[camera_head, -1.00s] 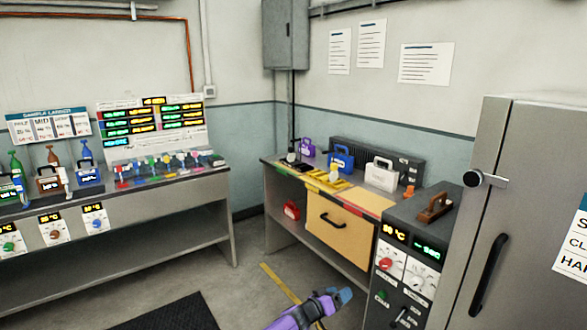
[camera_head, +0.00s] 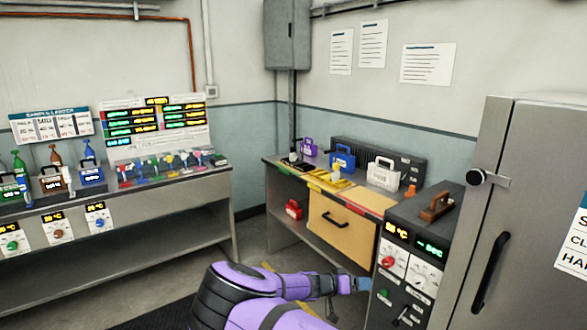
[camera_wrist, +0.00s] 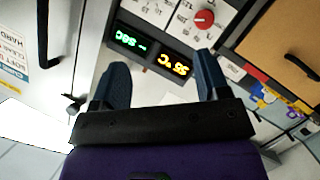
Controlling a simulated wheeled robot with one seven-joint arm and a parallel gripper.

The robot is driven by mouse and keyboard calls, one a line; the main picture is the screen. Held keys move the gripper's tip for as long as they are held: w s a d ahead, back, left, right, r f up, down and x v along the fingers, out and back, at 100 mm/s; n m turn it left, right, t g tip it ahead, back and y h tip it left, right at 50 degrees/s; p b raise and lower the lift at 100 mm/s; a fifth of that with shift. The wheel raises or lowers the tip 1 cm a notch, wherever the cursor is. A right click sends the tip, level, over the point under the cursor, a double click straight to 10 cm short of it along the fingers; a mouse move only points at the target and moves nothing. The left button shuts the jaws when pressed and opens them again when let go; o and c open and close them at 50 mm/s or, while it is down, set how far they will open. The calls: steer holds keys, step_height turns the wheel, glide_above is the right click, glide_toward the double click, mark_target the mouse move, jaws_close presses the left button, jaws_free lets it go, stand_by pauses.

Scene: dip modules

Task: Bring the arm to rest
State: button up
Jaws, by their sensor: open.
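My purple arm (camera_head: 265,290) reaches in from the bottom of the head view and lies toward the right. My gripper (camera_head: 358,285) is at its end, low in front of the grey control unit (camera_head: 425,225). In the wrist view my gripper (camera_wrist: 160,72) has its two dark blue fingers spread apart, with nothing between them but the unit's front behind. The unit's display (camera_wrist: 150,50) and red knob (camera_wrist: 204,19) show beyond the fingertips. I cannot tell the exact gap between fingers and unit.
A grey fridge-like cabinet (camera_head: 520,190) stands close on the right. The bench with a yellow-tan drawer (camera_head: 340,232) holds blue, white and purple cases. A second bench (camera_head: 150,205) stands on the left. Open floor with a dark mat (camera_head: 155,315) lies between.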

steer(key=s+d+r+g+y, duration=0.25)
steer(key=s+r+y, duration=0.2)
steer(key=r, duration=0.55)
steer(key=s+d+r+g+y, duration=0.1)
steer(key=s+d+r+y, duration=0.4)
steer(key=r, duration=0.6)
steer(key=s+d+r+g+y, duration=0.1)
steer(key=s+d+r+y, duration=0.1)
steer(key=s+r, duration=0.65)
steer(key=s+r+n+t+y, duration=0.1)
steer(key=s+r+n+t, duration=0.1)
steer(key=s+r, duration=0.6)
steer(key=s+d+r+n+t+y, duration=0.1)
steer(key=s+r+n+t, duration=0.2)
steer(key=s+r, duration=0.4)
steer(key=s+n, duration=0.1)
steer(key=s, duration=0.6)
steer(key=shift+s+r+y, duration=0.35)
steer(key=shift+s, duration=0.05)
steer(key=shift+c, duration=0.5)
